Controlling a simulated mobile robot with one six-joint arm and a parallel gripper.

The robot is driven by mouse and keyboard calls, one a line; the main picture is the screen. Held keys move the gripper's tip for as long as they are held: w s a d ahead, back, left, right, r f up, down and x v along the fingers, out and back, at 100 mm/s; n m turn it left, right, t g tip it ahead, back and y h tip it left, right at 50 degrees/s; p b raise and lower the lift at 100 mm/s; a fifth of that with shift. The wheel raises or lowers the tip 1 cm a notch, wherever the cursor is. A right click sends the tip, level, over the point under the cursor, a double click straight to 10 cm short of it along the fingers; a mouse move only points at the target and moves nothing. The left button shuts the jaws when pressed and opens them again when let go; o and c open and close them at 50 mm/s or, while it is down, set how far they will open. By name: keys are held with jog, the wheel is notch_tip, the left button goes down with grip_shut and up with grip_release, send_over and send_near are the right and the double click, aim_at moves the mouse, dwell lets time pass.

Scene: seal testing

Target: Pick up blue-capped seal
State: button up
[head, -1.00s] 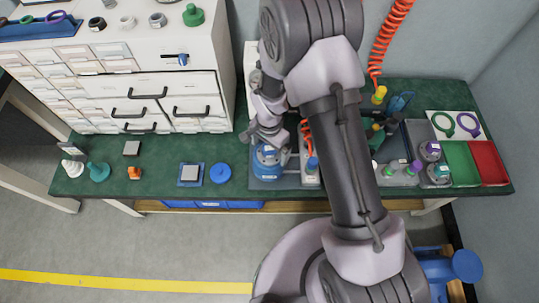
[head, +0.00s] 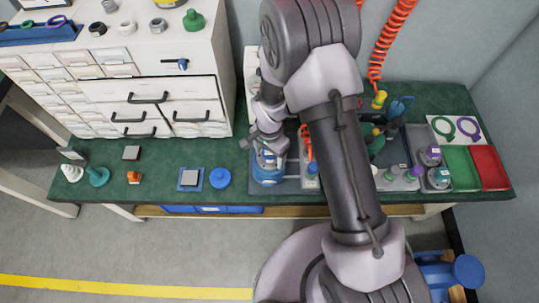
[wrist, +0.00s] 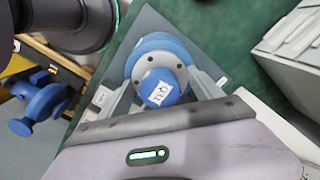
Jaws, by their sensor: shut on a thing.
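The blue-capped seal (wrist: 160,87) has a small white label on its cap and shows in the middle of the wrist view. Its grey bolted ring sits in a round blue holder (wrist: 160,42). My gripper (wrist: 165,84) is shut on the seal, with one grey finger on each side of the cap. In the head view my gripper (head: 267,143) is directly over the blue holder (head: 268,176), and the seal is largely hidden. I cannot tell whether the seal is clear of the holder.
A white drawer cabinet (head: 155,85) stands behind left. Green (head: 461,165) and red (head: 489,167) trays are at the right.

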jog(key=shift+r, duration=0.55)
notch_tip(320, 180, up, 2)
jog(key=shift+r+p, duration=0.25)
jog(key=shift+p, duration=0.7)
jog(key=s+d+r+p, duration=0.2)
jog(key=s+d, duration=0.1)
jog(key=s, duration=1.2)
jog(key=r+p, duration=0.2)
jog(key=r, duration=0.1)
jog(key=r+p, duration=0.1)
jog(key=shift+s+d+r+p, duration=0.15)
jog(key=shift+s+d+p, duration=0.1)
jog(key=shift+s+p, duration=0.05)
jog(key=shift+w, duration=0.1)
